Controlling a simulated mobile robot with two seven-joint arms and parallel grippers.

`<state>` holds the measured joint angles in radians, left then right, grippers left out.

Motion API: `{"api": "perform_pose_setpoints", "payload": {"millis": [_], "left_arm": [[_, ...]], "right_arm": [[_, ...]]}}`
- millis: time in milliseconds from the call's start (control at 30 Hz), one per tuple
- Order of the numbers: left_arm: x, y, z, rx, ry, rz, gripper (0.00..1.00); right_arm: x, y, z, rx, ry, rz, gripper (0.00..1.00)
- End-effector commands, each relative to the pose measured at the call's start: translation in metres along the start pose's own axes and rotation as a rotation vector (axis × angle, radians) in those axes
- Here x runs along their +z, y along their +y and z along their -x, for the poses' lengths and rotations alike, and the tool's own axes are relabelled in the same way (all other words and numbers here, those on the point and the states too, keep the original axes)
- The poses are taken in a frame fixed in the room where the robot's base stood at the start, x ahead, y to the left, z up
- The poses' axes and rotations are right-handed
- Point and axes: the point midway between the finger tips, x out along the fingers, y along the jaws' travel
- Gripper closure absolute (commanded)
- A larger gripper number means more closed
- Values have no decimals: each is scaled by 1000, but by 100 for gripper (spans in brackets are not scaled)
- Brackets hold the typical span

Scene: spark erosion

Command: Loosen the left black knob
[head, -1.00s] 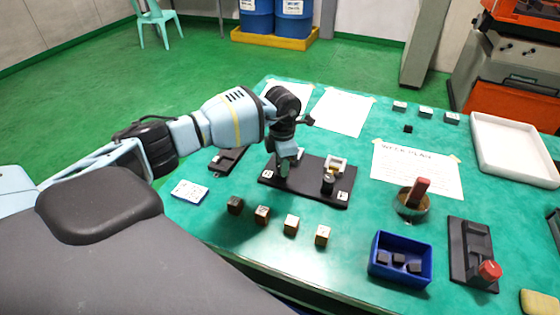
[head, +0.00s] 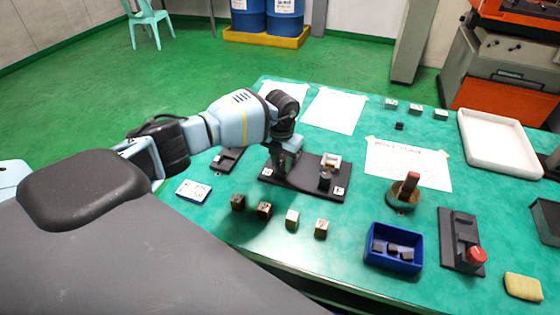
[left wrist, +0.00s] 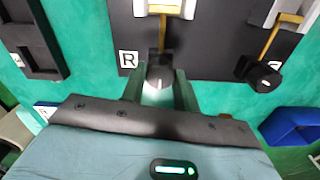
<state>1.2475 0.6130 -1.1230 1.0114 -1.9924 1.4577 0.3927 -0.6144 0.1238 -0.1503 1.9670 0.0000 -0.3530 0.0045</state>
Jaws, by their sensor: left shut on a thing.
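The black board (head: 303,181) lies on the green table and carries two black knobs. The left black knob (left wrist: 160,73) shows in the left wrist view next to a white label, below a brass strip. My left gripper (left wrist: 159,92) has its two fingers on either side of this knob and is shut on it. In the head view my left gripper (head: 285,163) points down at the board's left part and hides the knob. The right black knob (head: 325,178) stands apart to the right; it also shows in the left wrist view (left wrist: 263,73). My right gripper is not in view.
Several small blocks (head: 292,220) stand in front of the board. A blue bin (head: 393,266) with dark pieces, a round dish (head: 403,201) and a red-knobbed device (head: 462,242) are to the right. A dark tray (head: 226,160) lies left of the board.

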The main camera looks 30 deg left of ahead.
Motion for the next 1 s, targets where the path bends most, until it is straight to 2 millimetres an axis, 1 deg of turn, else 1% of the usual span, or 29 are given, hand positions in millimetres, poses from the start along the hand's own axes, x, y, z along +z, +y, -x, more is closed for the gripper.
{"api": "perform_pose_setpoints", "payload": {"millis": [33, 567, 600, 733, 1000], "left_arm": [[1, 0, 2, -1, -4, 10, 92], [1, 0, 2, -1, -3, 32, 92], [1, 0, 2, -1, -4, 31, 64], [1, 0, 1, -1, -3, 31, 48], [0, 0, 1, 0, -1, 29, 48]], "right_arm": [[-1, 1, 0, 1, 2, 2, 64], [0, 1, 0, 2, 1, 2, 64], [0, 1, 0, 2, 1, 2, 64], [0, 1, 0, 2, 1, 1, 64], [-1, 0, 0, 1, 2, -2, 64]]}}
